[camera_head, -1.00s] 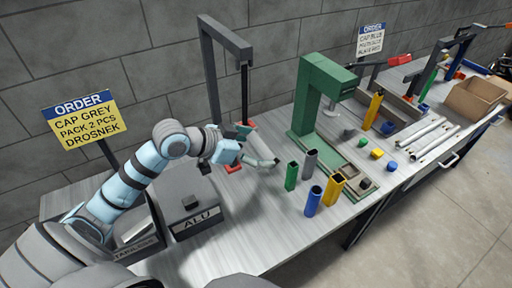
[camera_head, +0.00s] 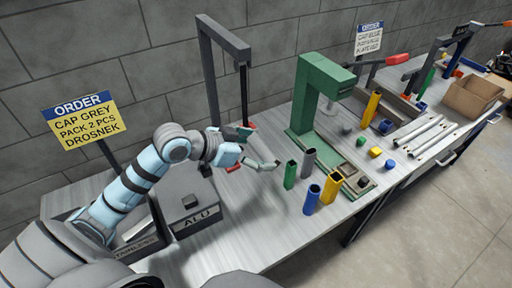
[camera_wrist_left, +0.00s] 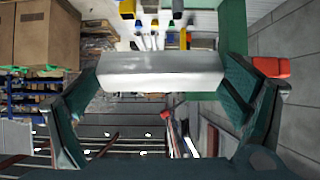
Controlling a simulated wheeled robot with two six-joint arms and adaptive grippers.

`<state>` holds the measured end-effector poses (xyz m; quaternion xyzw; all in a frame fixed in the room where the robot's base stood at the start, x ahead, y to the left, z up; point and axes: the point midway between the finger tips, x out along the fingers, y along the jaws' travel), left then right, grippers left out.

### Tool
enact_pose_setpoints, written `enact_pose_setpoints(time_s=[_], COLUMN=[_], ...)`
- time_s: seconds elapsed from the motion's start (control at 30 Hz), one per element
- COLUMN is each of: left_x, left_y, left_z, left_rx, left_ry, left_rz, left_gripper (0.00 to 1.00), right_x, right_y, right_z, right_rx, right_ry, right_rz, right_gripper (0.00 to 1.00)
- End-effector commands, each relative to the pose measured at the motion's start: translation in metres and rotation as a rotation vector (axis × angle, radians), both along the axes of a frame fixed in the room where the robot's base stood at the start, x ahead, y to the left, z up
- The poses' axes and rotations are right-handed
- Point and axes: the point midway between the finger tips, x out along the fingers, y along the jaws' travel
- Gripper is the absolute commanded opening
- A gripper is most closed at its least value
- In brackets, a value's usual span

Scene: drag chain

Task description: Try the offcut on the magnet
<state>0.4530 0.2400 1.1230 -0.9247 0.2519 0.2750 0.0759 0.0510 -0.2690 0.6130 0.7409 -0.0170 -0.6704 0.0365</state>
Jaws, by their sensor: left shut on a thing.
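My left gripper (camera_head: 246,148) is above the left part of the bench, in front of the dark gantry frame. In the left wrist view its teal fingers (camera_wrist_left: 165,85) are spread and shut on the offcut (camera_wrist_left: 160,72), a pale grey metal piece lying across between them. In the head view the offcut is hard to tell from the fingers. A small dark block (camera_head: 190,201) sits on top of the box marked ALU (camera_head: 197,219); I cannot tell if it is the magnet. The gripper is right of this box and apart from it. My right gripper is not in view.
Beside the ALU box is another marked box (camera_head: 136,246). A dark gantry (camera_head: 210,75) stands behind the gripper. Green, grey, blue and yellow tubes (camera_head: 312,198) stand right of it, before a green press (camera_head: 306,105).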

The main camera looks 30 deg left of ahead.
Motion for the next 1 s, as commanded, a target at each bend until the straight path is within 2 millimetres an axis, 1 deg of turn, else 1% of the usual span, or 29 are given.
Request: enact_pose_setpoints(time_s=[0.4,1.0], left_x=[-0.0001,-0.0050], left_y=[-0.0003,-0.0089], left_z=[-0.0003,0.0010], left_rx=[-0.001,-0.001], left_ry=[-0.001,-0.001], left_rz=[0.000,0.000], left_gripper=[0.60,0.60], right_x=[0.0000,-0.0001], right_y=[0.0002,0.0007], right_z=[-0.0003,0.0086], right_rx=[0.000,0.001], right_ry=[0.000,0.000], right_rz=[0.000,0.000], right_gripper=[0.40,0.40])
